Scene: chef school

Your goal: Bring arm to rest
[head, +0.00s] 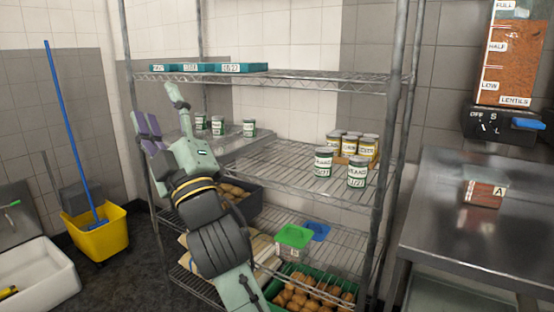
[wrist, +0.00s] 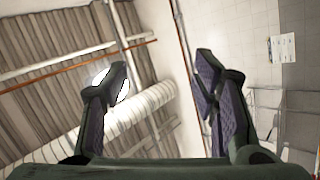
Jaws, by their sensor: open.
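My arm reaches up from the bottom of the head view, in front of the left part of the wire shelf rack (head: 300,180). My gripper (head: 146,130) is at the left of the rack, with its purple-padded fingers beside the left post. In the wrist view my gripper (wrist: 160,85) is open, with its two fingers well apart and nothing between them. That view looks up at the ceiling and a wall, so the wrist is tilted upward.
The rack holds labelled cans (head: 357,170), teal trays (head: 240,67) and a green crate (head: 310,285) of round brown produce. A yellow mop bucket (head: 97,232) and a white basin (head: 38,275) stand left. A metal table (head: 480,225) and a lentil dispenser (head: 512,60) are right.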

